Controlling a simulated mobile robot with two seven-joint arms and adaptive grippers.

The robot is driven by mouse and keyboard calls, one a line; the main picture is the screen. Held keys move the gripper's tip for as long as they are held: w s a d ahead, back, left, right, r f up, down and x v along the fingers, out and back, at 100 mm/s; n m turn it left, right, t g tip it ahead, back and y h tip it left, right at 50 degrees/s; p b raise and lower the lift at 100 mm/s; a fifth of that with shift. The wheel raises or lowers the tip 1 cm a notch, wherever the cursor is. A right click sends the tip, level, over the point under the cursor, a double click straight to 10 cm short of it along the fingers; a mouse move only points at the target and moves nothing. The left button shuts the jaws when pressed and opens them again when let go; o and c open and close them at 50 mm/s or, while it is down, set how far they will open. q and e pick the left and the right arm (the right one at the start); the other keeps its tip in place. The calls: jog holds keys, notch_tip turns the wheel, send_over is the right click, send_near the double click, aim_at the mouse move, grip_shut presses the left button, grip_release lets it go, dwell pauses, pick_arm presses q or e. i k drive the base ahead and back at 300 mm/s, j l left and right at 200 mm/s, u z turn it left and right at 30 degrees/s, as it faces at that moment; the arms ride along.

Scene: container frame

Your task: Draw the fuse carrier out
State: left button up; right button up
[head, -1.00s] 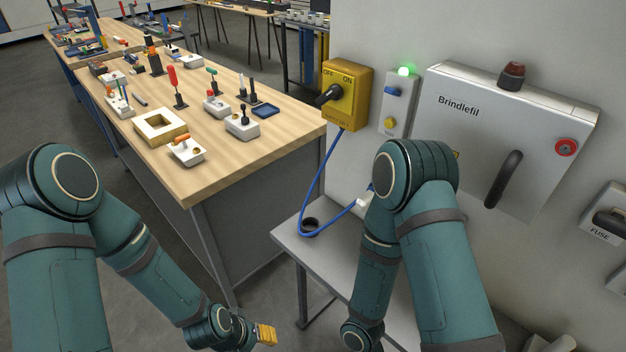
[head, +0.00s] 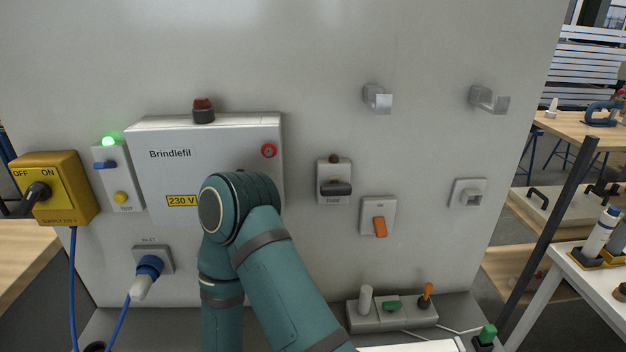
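The fuse carrier (head: 337,188) is a dark handle seated in the grey housing marked FUSE (head: 333,172), on the wall panel right of the Brindlefil cabinet. A small dark round part sits at the top of the housing. My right arm stands in front of the cabinet, left of the fuse housing and apart from it. Its gripper is out of the picture. My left arm and gripper are also out of view.
A yellow supply switch (head: 55,188) and a test box (head: 118,180) with a lit green lamp are at left. An orange-levered switch (head: 379,226) sits right of the fuse. Empty hooks (head: 378,98) project above.

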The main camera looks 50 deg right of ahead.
aim_at(334, 188)
jog(key=k+z, duration=0.15)
jog(key=k, duration=0.5)
jog(key=z, duration=1.5)
jog(key=i+j+z, duration=0.1)
jog(key=j, duration=0.25)
jog(key=i+j+z, duration=0.15)
jog(key=j, duration=0.25)
jog(key=i, duration=0.15)
jog(key=k, duration=0.5)
